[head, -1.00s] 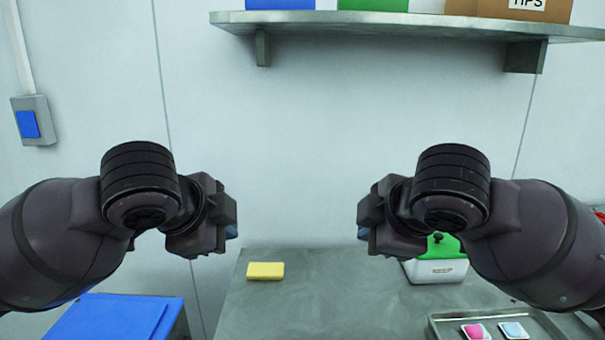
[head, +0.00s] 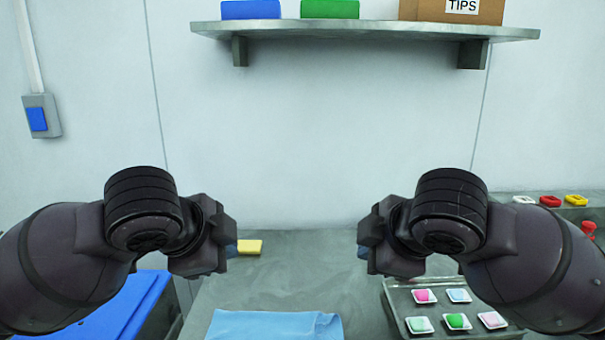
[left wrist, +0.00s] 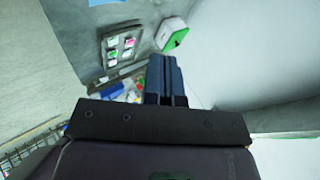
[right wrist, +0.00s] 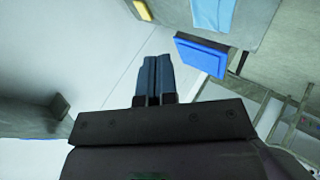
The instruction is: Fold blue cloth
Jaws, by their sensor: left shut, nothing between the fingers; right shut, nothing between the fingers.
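The light blue cloth (head: 275,325) lies on the grey table at the bottom edge of the head view, partly cut off by the frame. Part of it also shows at the top of the right wrist view (right wrist: 212,14). My left gripper (head: 232,247) is shut and empty, raised in front of the wall, above and to the left of the cloth in the picture. My right gripper (head: 362,249) is shut and empty at a similar height, above and to the right of the cloth. Neither touches it.
A tray (head: 400,312) with several small coloured dishes is right of the cloth. A yellow sponge (head: 250,246) lies at the table's back left. A blue lid (head: 120,305) stands left of the table. A shelf (head: 365,30) with bins is above. The table's middle is clear.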

